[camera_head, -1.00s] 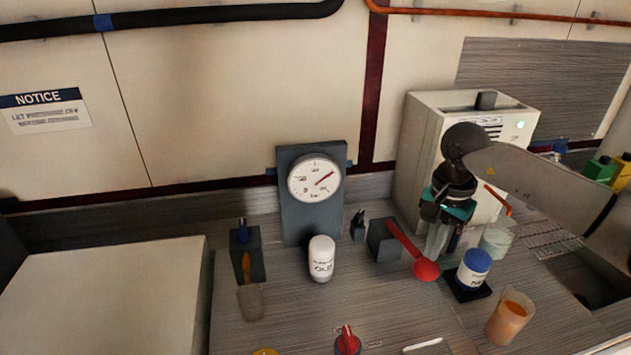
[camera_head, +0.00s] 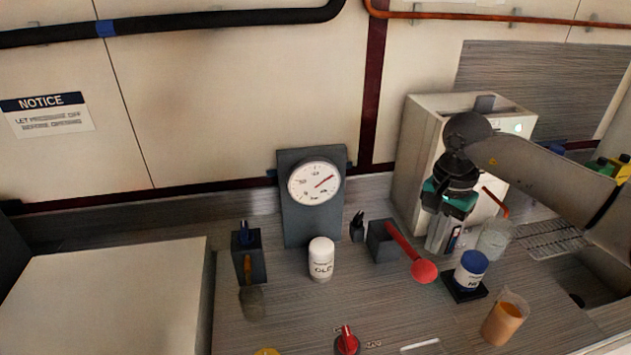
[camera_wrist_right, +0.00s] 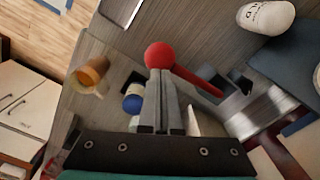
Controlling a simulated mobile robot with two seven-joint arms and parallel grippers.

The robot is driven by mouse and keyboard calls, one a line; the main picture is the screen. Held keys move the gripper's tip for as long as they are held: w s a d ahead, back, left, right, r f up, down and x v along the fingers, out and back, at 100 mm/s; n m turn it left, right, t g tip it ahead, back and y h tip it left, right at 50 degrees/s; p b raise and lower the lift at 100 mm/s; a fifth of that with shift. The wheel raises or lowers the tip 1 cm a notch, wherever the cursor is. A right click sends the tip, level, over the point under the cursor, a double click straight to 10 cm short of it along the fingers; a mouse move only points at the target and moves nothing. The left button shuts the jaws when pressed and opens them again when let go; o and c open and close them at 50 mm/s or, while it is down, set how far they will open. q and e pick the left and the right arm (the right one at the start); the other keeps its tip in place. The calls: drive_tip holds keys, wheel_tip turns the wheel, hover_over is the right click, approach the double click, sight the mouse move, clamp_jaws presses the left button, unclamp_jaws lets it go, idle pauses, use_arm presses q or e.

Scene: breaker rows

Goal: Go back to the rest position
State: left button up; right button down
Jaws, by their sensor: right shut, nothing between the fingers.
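My right gripper (camera_head: 437,236) is above the right part of the counter, in front of the white box-shaped machine. It points down, and its fingers are together with nothing between them. In the right wrist view the shut fingers (camera_wrist_right: 160,110) show in the middle, with the red ball of the lever (camera_wrist_right: 160,55) just beyond their tips in the picture. In the head view the red lever (camera_head: 410,252) on its dark block is left of the gripper, apart from it. My left gripper is in neither view.
A gauge (camera_head: 314,183) on a dark panel stands at the back. A white bottle (camera_head: 321,260), a blue-lidded jar (camera_head: 471,269) and a beaker of orange liquid (camera_head: 505,318) stand on the counter. The white machine (camera_head: 420,160) is close behind the gripper. A large pale box (camera_head: 105,300) fills the left.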

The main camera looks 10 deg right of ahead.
wheel_tip(320, 180, up, 2)
drive_tip(key=shift+r+p, duration=0.15)
drive_tip(key=shift+p, duration=0.4)
